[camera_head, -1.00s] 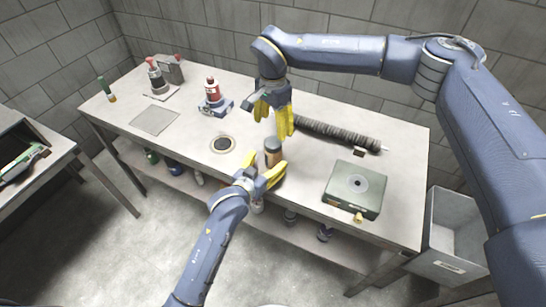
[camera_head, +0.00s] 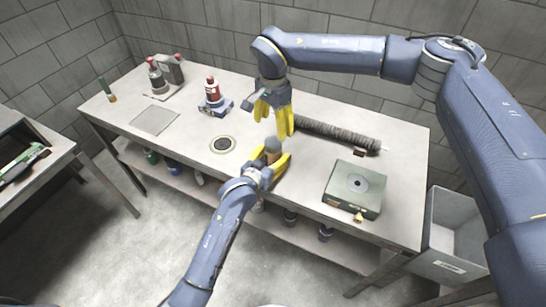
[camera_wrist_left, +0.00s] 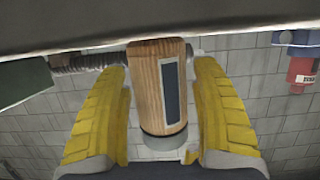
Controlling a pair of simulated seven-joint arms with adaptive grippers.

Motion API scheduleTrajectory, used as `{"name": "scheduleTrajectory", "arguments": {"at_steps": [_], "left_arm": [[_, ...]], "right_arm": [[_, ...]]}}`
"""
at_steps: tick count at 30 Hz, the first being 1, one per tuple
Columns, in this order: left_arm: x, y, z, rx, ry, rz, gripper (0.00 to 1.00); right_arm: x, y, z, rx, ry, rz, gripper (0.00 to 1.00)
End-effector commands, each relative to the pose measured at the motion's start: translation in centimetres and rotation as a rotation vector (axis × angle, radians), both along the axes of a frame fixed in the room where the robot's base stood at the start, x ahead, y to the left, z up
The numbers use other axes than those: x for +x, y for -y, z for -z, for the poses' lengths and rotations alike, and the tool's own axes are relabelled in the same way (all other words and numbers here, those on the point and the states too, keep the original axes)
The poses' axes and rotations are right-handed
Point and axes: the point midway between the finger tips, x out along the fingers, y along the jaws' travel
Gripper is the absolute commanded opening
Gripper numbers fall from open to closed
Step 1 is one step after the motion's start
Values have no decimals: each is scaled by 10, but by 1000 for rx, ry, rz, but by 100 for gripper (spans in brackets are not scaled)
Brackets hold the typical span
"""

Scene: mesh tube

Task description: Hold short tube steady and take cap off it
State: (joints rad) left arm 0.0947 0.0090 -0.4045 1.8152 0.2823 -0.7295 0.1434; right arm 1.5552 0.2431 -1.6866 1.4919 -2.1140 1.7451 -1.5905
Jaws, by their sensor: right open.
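The short tube (camera_head: 272,152) stands upright near the front edge of the table. In the left wrist view, which looks upside down, it is wood-coloured (camera_wrist_left: 150,85) with a dark label, and its grey cap (camera_wrist_left: 164,140) is on its upper end. My left gripper (camera_head: 273,168) has its yellow fingers on either side of the tube. In the left wrist view narrow gaps show beside the tube, so the fingers look open around it. My right gripper (camera_head: 273,118) is open and empty, pointing down above and behind the tube.
A dark ribbed mesh tube (camera_head: 335,134) lies behind to the right. A green box (camera_head: 345,195) stands at the right front. A round dark-centred disc (camera_head: 222,144) is on the left, with a red bottle (camera_head: 212,90) behind it.

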Motion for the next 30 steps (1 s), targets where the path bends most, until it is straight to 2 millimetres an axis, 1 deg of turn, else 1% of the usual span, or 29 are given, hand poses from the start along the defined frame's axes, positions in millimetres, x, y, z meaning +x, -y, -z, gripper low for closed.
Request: {"name": "scheduleTrajectory", "arguments": {"at_steps": [1,2,16,21,23,26,30], "left_arm": [[0,0,0,0,0,0,59],[0,0,0,0,0,0,55],[0,0,0,0,-1,0,1],[0,0,0,0,-1,0,0],[0,0,1,0,-1,0,0],[0,0,1,0,-1,0,0],[0,0,1,1,-2,0,0]], "right_arm": [[0,0,0,0,0,0,73],[0,0,0,0,0,0,73],[0,0,0,0,0,0,73],[-2,-2,4,7,-7,1,73],[-2,-2,3,9,-7,33,73],[-1,-3,3,10,-7,123,73],[-1,-3,3,9,-8,321,73]]}}
